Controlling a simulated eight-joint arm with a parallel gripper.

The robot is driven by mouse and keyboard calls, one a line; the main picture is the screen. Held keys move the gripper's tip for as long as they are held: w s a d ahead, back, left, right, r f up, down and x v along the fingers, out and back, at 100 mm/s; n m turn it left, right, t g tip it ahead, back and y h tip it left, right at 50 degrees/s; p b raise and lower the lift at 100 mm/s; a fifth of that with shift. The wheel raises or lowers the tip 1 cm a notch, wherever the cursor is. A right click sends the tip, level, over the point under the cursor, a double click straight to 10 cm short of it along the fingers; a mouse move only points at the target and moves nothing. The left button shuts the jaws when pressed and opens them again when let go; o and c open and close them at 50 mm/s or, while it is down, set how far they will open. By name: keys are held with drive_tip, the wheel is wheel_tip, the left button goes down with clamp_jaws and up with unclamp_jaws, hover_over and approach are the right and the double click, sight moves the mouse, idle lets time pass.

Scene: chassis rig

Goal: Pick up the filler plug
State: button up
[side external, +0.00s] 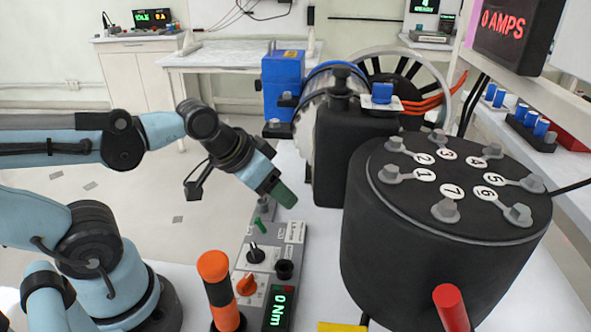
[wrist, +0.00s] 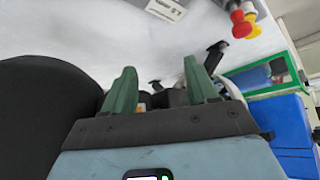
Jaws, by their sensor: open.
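My gripper (side external: 283,196) has green fingers and points down and right in the side view, above the grey control panel and left of the black housing. In the wrist view my gripper (wrist: 162,84) shows two green fingers spread apart with nothing held between them. No part is clearly marked as the filler plug. On top of the black housing (side external: 345,165) are a black knob-like cap (side external: 341,76) and a blue block (side external: 382,93) on a white tag; I cannot tell which is the plug. My gripper is apart from both, lower and to their left.
A large black drum (side external: 445,255) with numbered grey bolts stands at the right. The grey control panel (side external: 262,262) lies below my gripper, with an orange-and-black handle (side external: 220,290) beside it. A red cylinder (side external: 451,306) stands in front. A blue box (side external: 283,85) is behind.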

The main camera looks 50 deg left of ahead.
drive_tip(key=d+h, duration=0.2)
drive_tip(key=d, duration=0.2)
drive_tip(key=n+t+y, duration=0.2)
drive_tip(key=t+y, duration=0.2)
drive_tip(key=t, duration=0.2)
approach(339, 68)
drive_tip(key=shift+x, duration=4.7)
drive_tip(key=shift+y, duration=0.3)
clamp_jaws()
